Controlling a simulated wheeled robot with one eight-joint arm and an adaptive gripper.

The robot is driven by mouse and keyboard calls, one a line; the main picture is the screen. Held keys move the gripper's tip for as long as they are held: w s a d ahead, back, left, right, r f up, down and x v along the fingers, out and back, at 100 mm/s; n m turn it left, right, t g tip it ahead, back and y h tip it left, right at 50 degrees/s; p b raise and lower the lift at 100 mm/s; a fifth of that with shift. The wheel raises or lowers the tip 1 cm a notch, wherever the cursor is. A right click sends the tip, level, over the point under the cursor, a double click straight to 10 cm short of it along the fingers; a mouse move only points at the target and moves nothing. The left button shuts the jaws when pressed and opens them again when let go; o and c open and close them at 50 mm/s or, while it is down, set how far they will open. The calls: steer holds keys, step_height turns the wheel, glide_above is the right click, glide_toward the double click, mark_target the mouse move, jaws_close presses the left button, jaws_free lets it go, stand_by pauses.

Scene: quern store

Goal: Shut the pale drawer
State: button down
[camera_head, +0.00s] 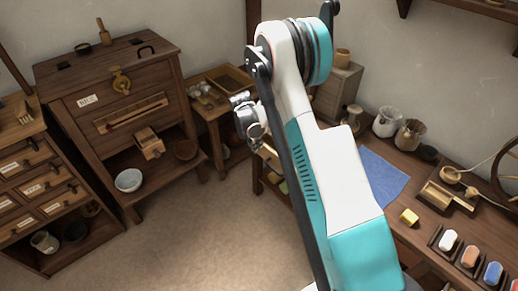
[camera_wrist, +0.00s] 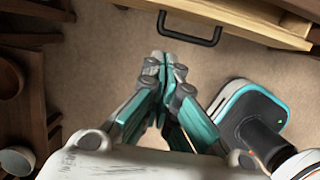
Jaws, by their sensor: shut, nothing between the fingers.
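The pale drawer (camera_wrist: 250,24) crosses the top of the wrist view. Its light wooden front carries a dark bar handle (camera_wrist: 190,38) that sticks out toward my gripper. In the head view a small pale part of the drawer (camera_head: 269,156) shows beside my arm and seems to stick out from under the right-hand bench; my arm hides the rest. My gripper (camera_wrist: 168,62) is shut and empty, its fingertips pointing toward the handle and appearing just short of it. Whether they touch anything cannot be told.
A wooden cabinet (camera_head: 113,85) with a bowl on its lower shelf stands left. A low side table (camera_head: 212,107) is behind my gripper. The bench (camera_head: 420,235) at right holds a blue cloth (camera_head: 383,175), jars and coloured blocks. The floor (camera_head: 205,235) in front is clear.

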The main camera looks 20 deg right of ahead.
mark_target(274, 155)
steer(key=shift+t+h, duration=0.3)
steer(key=shift+h, duration=0.5)
steer(key=shift+s+d+r+b+x, duration=0.15)
steer(key=shift+d+b+x, duration=0.35)
steer(key=shift+x, duration=1.2)
steer(key=shift+s+d+r+b+x, duration=0.15)
steer(key=shift+b+x, duration=0.6)
steer(key=shift+x, duration=0.9)
steer(key=shift+s+d+b+x, duration=0.3)
steer(key=shift+b+x, duration=0.35)
steer(key=shift+x, duration=1.05)
steer(key=shift+w+d, duration=0.25)
steer(key=shift+d, duration=0.45)
steer(key=shift+w+d, duration=0.25)
steer(key=shift+d, duration=0.45)
steer(key=shift+a, duration=0.1)
